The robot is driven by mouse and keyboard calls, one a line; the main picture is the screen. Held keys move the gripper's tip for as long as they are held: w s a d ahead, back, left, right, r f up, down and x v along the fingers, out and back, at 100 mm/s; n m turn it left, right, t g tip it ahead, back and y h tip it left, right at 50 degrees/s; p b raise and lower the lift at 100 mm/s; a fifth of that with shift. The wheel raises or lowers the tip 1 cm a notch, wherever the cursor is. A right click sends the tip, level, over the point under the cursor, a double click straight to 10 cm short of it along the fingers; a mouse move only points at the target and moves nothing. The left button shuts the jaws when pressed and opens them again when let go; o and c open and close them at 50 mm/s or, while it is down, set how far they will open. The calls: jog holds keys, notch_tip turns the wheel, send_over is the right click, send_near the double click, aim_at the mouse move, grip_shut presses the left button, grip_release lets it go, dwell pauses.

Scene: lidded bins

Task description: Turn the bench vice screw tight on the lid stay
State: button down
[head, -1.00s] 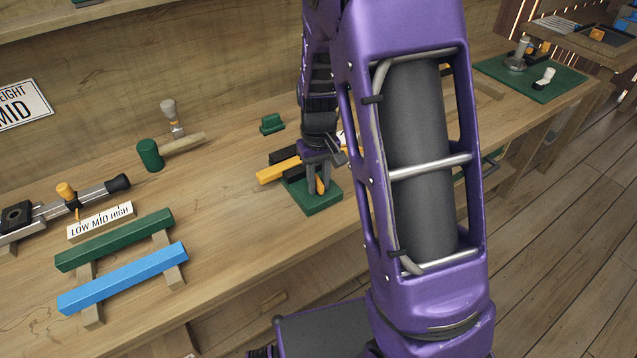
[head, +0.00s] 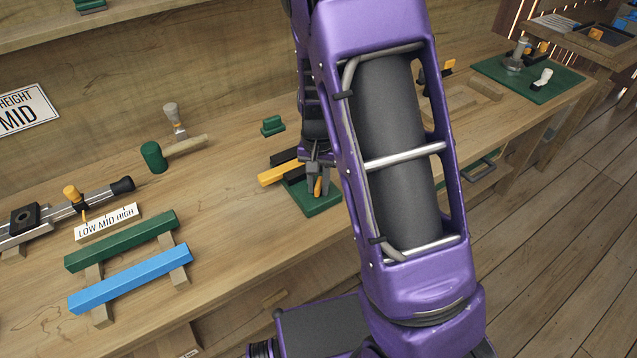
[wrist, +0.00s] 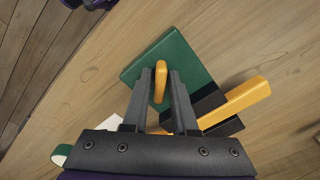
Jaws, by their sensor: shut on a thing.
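The bench vice stands on a green base (head: 308,204) near the bench's front edge, with dark jaws (wrist: 210,105). The lid stay, an orange bar (head: 277,176), lies at the dark jaws and sticks out to the left in the head view; it also shows in the wrist view (wrist: 242,100). The orange vice screw handle (wrist: 160,85) stands over the green base. My gripper (head: 319,188) points down with one finger on each side of the handle, shut on it. My arm and fingers hide part of the vice.
A green mallet (head: 153,157) and a small green block (head: 272,126) lie behind. Green (head: 120,240) and blue (head: 130,279) bars rest on wooden supports at left, near a LOW MID HIGH plate (head: 107,222). The bench between these and the vice is clear.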

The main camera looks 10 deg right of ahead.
aim_at(319, 182)
jog(key=shift+m, duration=0.5)
jog(key=shift+r+m+p, duration=0.15)
jog(key=shift+m+p, duration=0.7)
jog(key=shift+m, duration=1.15)
jog(key=c, duration=1)
grip_release()
jog(key=shift+o, duration=0.2)
jog(key=shift+p, duration=0.3)
notch_tip(319, 182, up, 2)
jog(key=shift+r+p, duration=0.1)
jog(key=shift+p, duration=0.65)
jog(key=shift+r, duration=1.25)
